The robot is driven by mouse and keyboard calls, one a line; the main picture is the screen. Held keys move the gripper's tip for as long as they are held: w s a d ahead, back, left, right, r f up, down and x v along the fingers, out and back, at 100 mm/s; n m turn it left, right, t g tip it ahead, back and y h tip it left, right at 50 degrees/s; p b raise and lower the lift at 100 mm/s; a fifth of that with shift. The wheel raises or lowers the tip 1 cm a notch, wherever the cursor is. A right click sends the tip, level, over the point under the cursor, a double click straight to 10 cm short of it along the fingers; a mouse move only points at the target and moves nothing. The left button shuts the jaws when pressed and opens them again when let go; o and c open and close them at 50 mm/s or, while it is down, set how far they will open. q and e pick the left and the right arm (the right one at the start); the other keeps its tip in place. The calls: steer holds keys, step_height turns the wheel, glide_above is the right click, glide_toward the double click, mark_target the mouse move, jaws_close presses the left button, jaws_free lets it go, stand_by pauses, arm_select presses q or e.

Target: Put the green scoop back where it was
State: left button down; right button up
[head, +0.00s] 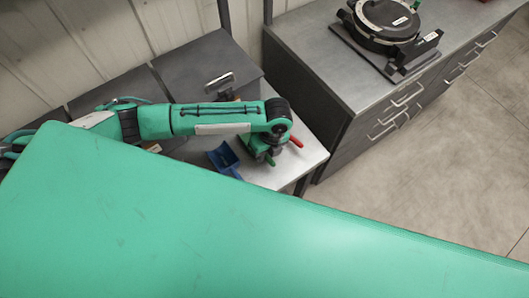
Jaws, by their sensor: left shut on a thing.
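My left arm comes in from the left and bends down at its dark joint. My left gripper (262,149) is low over the right end of the light worktop, partly hidden by the arm. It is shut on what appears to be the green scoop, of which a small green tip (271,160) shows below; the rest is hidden. I cannot tell whether the scoop touches the worktop. A blue scoop (225,159) is just left of the gripper. A red handle (296,141) sticks out just right of it. My right gripper is not in view.
The light worktop (300,165) ends close to the right of the gripper. Dark grey boxes (205,65) stand behind my arm against the wall. A grey drawer cabinet (330,85) with a round black device (388,22) on it stands at right. The floor beyond is clear.

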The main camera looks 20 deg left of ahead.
arm_select(q)
steer(key=c, duration=1.4)
jaws_free()
steer(key=shift+f, duration=0.1)
steer(key=shift+c, duration=0.2)
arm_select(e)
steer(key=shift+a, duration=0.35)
